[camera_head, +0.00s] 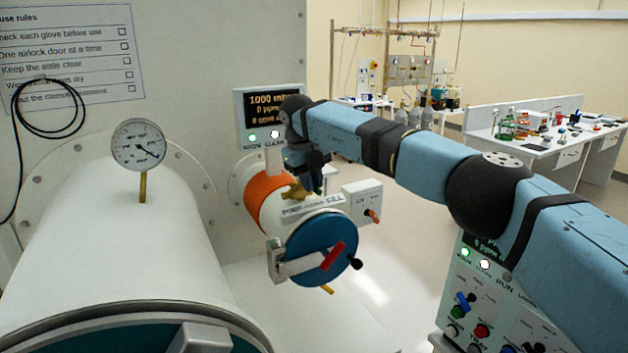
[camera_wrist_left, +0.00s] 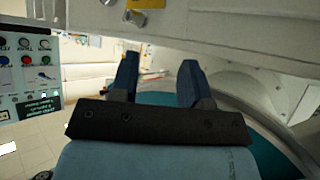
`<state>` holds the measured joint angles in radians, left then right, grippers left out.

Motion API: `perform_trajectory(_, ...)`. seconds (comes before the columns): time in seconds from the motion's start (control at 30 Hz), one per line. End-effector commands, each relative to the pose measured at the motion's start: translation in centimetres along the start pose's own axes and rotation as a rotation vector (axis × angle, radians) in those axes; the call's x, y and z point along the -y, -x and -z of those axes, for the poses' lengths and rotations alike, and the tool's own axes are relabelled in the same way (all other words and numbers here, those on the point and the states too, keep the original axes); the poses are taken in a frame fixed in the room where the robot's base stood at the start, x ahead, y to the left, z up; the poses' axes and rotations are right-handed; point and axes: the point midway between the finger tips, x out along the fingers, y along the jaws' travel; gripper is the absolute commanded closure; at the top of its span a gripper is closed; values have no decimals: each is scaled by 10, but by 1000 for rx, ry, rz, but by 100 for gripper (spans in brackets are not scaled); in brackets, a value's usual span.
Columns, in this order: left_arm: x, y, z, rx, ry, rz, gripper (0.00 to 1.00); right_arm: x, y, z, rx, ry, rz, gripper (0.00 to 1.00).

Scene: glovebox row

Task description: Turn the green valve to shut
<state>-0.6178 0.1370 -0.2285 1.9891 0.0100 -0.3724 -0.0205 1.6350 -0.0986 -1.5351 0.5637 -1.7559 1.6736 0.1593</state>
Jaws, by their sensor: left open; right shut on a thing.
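My right gripper (camera_head: 312,178) comes down over the small airlock chamber and is shut on what looks like the green valve (camera_head: 318,189). Only a small dark green piece shows at the fingertips. The gripper and wrist hide the rest, so the handle's angle cannot be told. A brass fitting (camera_head: 295,191) shows just left of the fingers, on top of the chamber by an orange band (camera_head: 267,198). My left gripper (camera_wrist_left: 158,72) is open and empty in the left wrist view, with pale surfaces beyond it. It is outside the head view.
The chamber's blue round door (camera_head: 320,250) with a red handle (camera_head: 333,256) faces forward below the right gripper. A larger white cylinder (camera_head: 110,250) with a dial gauge (camera_head: 138,146) stands left. A control panel (camera_head: 480,310) is lower right, under my right arm. Open floor lies behind.

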Motion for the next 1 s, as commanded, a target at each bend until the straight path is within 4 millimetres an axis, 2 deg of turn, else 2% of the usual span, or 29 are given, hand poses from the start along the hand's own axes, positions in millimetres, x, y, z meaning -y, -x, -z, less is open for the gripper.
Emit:
perform_trajectory(0.53,-1,0,2,-3,0,-2,57,-2,1,0,-4,-22,0,100)
perform_trajectory(0.57,-1,0,2,-3,0,-2,57,-2,1,0,-4,-21,0,78)
perform_trajectory(0.63,-1,0,2,-3,0,-2,57,-2,1,0,-4,-21,0,62)
perform_trajectory(0.67,-1,0,2,-3,0,-2,57,-2,1,0,-4,-21,0,59)
perform_trajectory(1.0,0,-1,1,-3,0,-1,57,-2,5,0,-3,-22,0,59)
